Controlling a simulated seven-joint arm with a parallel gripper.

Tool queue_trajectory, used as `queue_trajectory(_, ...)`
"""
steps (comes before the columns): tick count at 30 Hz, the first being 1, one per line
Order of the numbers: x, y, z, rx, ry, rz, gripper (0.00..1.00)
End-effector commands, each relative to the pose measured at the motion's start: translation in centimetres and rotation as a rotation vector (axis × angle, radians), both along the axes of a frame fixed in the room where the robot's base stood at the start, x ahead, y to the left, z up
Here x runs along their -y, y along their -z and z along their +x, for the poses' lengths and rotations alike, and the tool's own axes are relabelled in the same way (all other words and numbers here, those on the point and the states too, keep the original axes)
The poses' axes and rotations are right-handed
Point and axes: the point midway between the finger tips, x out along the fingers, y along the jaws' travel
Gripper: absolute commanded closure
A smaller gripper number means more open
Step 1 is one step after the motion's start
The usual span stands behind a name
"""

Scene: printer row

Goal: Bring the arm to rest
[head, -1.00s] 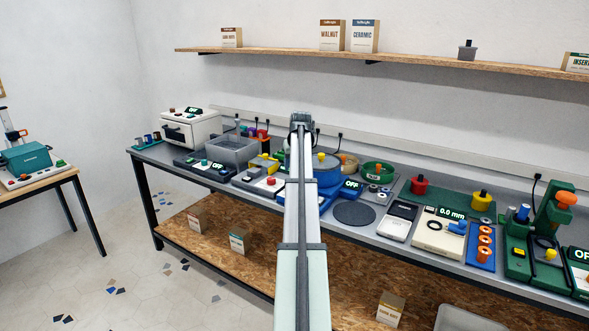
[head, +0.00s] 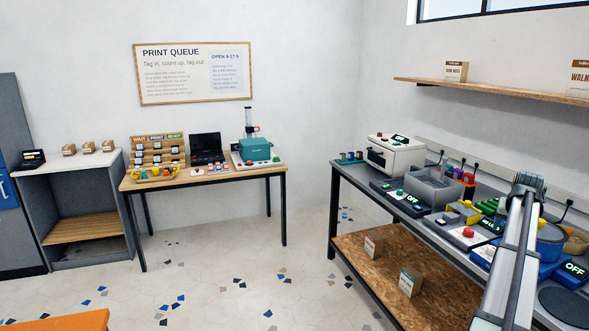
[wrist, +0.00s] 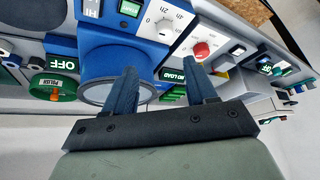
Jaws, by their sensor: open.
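My arm (head: 512,245) rises from the lower right of the head view and reaches over the grey workbench (head: 352,178). Its far end hides what lies beyond it, and I cannot make out the jaws there. In the wrist view my gripper (wrist: 160,66) shows two dark blue fingers, spread apart with nothing between them. Beyond the fingers are a blue machine with a round opening (wrist: 112,80) and a panel with a red knob (wrist: 201,50). The fingers look apart from these.
A white oven-like box (head: 395,155) and a grey open bin (head: 434,187) stand on the bench. The tiled floor between is clear.

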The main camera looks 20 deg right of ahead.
Motion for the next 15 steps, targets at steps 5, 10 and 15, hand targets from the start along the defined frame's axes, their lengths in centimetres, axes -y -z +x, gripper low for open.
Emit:
queue_trajectory(5,-3.3,5.9,-2.4,-0.012,0.035,0.023,0.44)
queue_trajectory(10,-6.7,12.0,-2.7,-0.04,0.035,0.062,0.44)
queue_trajectory(15,-11.8,19.0,-2.2,-0.084,0.007,0.116,0.44)
